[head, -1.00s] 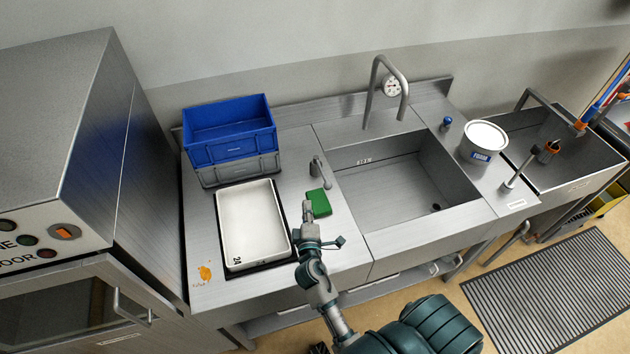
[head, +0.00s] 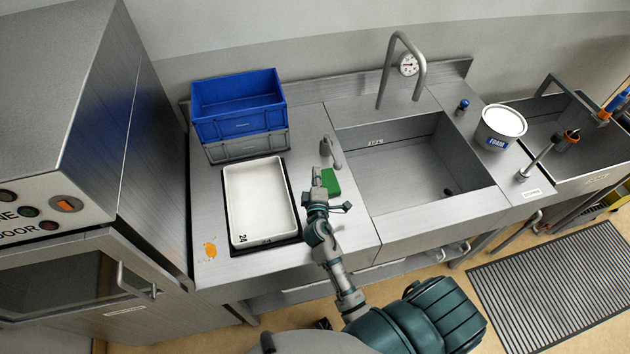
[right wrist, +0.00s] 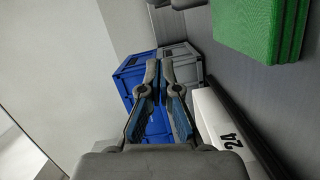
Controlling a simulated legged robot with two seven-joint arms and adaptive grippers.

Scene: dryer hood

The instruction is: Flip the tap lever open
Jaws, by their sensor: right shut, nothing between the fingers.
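A small grey, bent tap-like fitting (head: 335,152) stands on the counter at the left edge of the sink; I cannot tell for sure whether it is the tap lever. A tall grey gooseneck tap (head: 392,58) rises behind the sink. My right gripper (head: 317,174) is just in front and slightly left of the small fitting, beside the green sponge (head: 332,185). Its fingers are shut and empty; they also show in the right wrist view (right wrist: 160,68). The small fitting does not show clearly there. My left gripper is not in view.
A white tray (head: 262,205) lies left of my gripper. A blue crate (head: 238,128) sits on a grey crate (head: 247,146) behind it. The sink basin (head: 410,175) is to the right. A white tub (head: 500,122) and a blue-topped knob (head: 462,106) stand beyond it.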

